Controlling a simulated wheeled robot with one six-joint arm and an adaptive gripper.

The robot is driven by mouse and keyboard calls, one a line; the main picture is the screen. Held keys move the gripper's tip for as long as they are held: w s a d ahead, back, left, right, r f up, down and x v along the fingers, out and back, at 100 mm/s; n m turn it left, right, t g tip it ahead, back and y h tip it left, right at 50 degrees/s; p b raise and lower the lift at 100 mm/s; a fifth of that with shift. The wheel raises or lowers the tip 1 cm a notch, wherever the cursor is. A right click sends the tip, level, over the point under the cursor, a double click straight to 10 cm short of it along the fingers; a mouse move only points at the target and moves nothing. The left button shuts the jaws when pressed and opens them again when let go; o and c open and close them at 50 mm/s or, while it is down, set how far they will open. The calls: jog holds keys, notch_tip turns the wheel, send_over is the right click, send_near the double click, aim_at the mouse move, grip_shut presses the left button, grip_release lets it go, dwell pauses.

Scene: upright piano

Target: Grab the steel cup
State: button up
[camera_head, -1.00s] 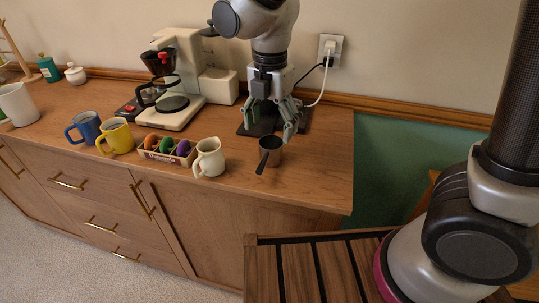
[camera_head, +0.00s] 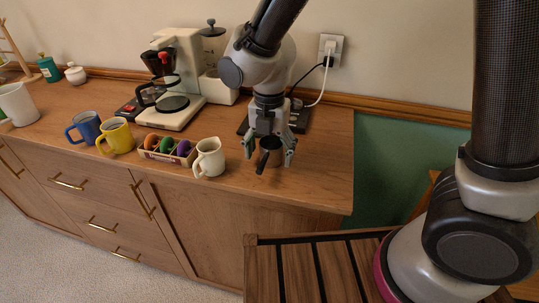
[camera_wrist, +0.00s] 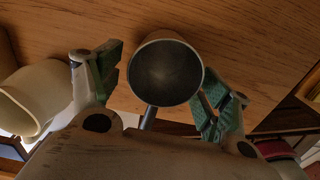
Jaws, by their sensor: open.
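The steel cup (camera_head: 271,149) is a small dark metal cup with a long dark handle, upright on the wooden counter near its right end. In the head view my gripper partly hides it. My gripper (camera_head: 268,158) points down over the cup, its fingers spread to either side. In the wrist view the cup's round open mouth (camera_wrist: 166,72) lies between the two green-padded fingers of my gripper (camera_wrist: 165,90), with gaps showing at both sides. The cup's handle points toward the bottom of that view. The gripper is open and holds nothing.
A cream pitcher (camera_head: 209,158) stands close to the left of my gripper. A box of colourful items (camera_head: 165,152), a yellow mug (camera_head: 117,136), a blue mug (camera_head: 86,128) and a coffee maker (camera_head: 178,85) are further left. The counter right of the cup (camera_head: 325,170) is clear.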

jog(key=c, duration=1.1)
jog(key=shift+c, duration=0.2)
